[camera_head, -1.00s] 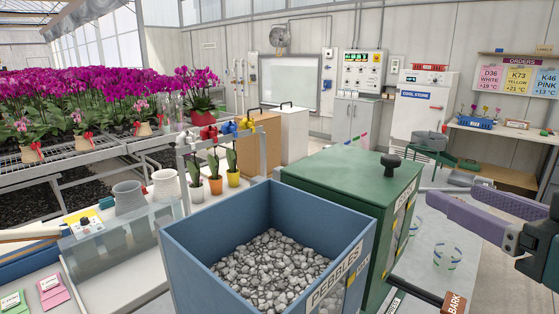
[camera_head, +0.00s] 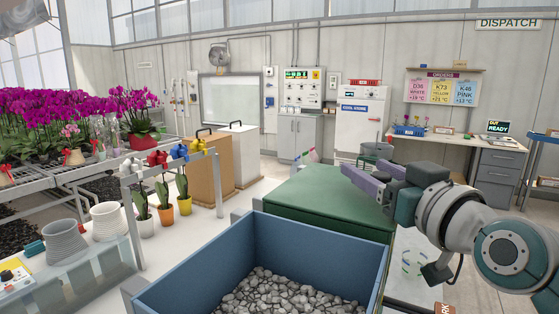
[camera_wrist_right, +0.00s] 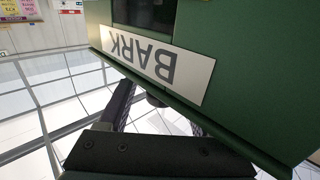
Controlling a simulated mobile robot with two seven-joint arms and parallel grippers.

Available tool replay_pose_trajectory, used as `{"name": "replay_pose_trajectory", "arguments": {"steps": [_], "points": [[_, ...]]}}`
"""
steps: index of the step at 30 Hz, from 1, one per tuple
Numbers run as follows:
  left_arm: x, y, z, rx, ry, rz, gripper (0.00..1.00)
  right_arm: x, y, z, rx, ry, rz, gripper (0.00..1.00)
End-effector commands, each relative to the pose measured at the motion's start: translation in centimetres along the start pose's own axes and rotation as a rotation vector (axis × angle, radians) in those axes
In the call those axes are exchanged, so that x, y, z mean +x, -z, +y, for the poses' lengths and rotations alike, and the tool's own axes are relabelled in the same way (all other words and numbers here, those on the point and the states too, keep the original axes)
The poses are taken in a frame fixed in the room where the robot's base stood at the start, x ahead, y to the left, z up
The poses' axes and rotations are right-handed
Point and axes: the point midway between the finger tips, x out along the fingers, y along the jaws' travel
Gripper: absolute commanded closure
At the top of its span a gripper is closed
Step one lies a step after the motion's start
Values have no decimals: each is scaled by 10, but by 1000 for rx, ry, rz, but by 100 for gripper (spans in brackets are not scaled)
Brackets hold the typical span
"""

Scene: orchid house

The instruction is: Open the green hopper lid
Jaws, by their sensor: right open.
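The green hopper's lid (camera_head: 318,203) lies flat and closed behind the blue hopper. In the right wrist view the green hopper (camera_wrist_right: 234,50) appears upside down, with its white BARK label (camera_wrist_right: 155,62). A dark round knob (camera_wrist_right: 155,100) shows partly past the lid edge there, between the fingers. My right gripper (camera_head: 357,181) has purple fingers and is open over the lid's right side. In the head view it hides the knob. I cannot tell whether the fingers touch the knob. My left gripper is not in view.
The blue hopper (camera_head: 200,264), open on top and holding grey pebbles (camera_head: 282,294), stands directly in front of the green one. Several small potted plants (camera_head: 165,212) stand at left beside a rail. Clear cups (camera_head: 414,262) stand on the table under my right arm.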

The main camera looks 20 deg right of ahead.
Motion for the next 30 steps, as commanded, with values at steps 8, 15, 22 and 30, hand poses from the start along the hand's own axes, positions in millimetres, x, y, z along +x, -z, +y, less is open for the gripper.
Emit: {"name": "replay_pose_trajectory", "arguments": {"steps": [8,15,22,30], "points": [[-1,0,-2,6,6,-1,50,9,0,0,0,0,0,35],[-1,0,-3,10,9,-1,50,9,0,0,0,0,0,46],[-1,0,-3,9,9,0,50,8,0,0,0,0,0,72],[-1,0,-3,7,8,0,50,8,0,0,0,0,0,100]]}}
